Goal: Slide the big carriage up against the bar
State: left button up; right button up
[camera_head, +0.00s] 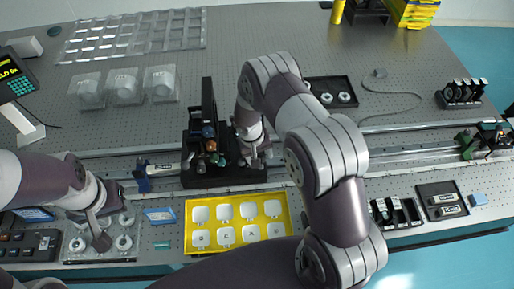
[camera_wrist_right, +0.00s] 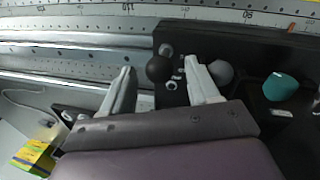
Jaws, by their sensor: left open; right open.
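The big carriage (camera_head: 222,178) is a black base on the long rail, with a tall dark plate and coloured knobs on it. It also shows in the wrist view (camera_wrist_right: 245,45). My right gripper (camera_head: 255,155) is open over the carriage's right end. In the wrist view its fingers (camera_wrist_right: 158,78) stand either side of a dark round knob (camera_wrist_right: 160,68), without visible grip. A pale bar-like block (camera_head: 165,169) beside a blue clamp (camera_head: 143,180) lies left of the carriage; I cannot tell whether this is the bar. My left gripper (camera_head: 98,235) is open over a tray at lower left.
The rail (camera_head: 390,150) runs right to a green piece (camera_head: 464,144) and a smaller black carriage (camera_head: 490,133). A yellow tray (camera_head: 190,242) of white cups stands in front. A black tray (camera_head: 347,84) and a cable (camera_head: 380,92) lie behind the rail.

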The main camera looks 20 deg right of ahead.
notch_tip(320, 180, up, 12)
jog(key=a+b, duration=0.2)
jog(key=b, duration=0.1)
jog(key=shift+f, duration=0.2)
jog(key=shift+a, duration=0.1)
jog(key=s+r+t+y+b, duration=0.1)
jog(key=s+r+b, duration=0.3)
jog(key=s, duration=1.2)
jog(key=shift+d+n+t+y, duration=0.2)
jog(key=shift+n+t+y, duration=0.15)
jog(key=shift+y, duration=0.25)
jog(key=shift+s, duration=0.2)
jog(key=shift+w, duration=0.15)
